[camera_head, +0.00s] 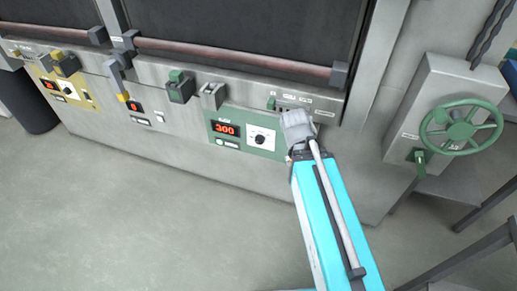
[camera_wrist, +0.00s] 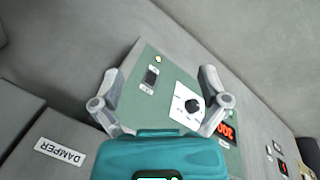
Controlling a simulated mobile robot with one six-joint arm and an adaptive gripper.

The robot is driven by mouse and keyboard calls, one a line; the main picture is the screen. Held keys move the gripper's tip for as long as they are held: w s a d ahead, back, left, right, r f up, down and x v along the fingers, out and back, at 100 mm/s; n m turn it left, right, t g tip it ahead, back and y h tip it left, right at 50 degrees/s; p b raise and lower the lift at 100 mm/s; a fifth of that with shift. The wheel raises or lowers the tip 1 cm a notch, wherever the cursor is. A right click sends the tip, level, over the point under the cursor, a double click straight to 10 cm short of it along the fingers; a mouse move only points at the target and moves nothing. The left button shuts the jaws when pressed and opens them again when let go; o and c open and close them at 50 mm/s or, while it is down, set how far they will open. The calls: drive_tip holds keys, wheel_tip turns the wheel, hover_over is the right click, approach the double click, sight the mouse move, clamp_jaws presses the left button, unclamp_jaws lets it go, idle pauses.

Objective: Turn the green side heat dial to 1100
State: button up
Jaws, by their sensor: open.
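The green panel (camera_head: 222,114) is on the furnace's lower front in the head view. It carries a heat dial (camera_head: 261,139), a dark knob on a white plate, and a red display (camera_head: 226,128) reading 300. In the wrist view the dial's black knob (camera_wrist: 194,105) lies between the fingers, nearer the right one. The display (camera_wrist: 226,131) is partly hidden by that finger. My gripper (camera_head: 297,128) is at the panel's right end in the head view. In the wrist view my gripper (camera_wrist: 159,74) is open and empty, facing the panel. I cannot tell its distance from the knob.
A yellow panel (camera_head: 70,91) and another red display (camera_head: 134,106) are farther left. Levers (camera_head: 180,87) jut out above the green panel. A green handwheel (camera_head: 461,127) stands at right. A DAMPER label (camera_wrist: 60,151) shows in the wrist view. The floor (camera_head: 150,220) in front is clear.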

drive_tip(key=w+a+f+n+t+h+b, duration=0.1)
drive_tip(key=w+f+n+t+h+b, duration=0.25)
drive_tip(key=f+n+b, duration=0.45)
drive_tip(key=n+t+h+b, duration=0.2)
drive_tip(key=n+t+b, duration=1.25)
drive_tip(key=b, duration=1.05)
approach(258, 142)
drive_tip(key=s+a+r+n+g, duration=0.2)
drive_tip(key=s+r+n+g, duration=0.1)
drive_tip(key=s, duration=0.1)
drive_tip(key=shift+w+a+f, duration=0.1)
drive_tip(key=shift+a+f, duration=0.05)
drive_tip(key=x, duration=1.4)
drive_tip(key=shift+f, duration=0.15)
drive_tip(key=c, duration=1.2)
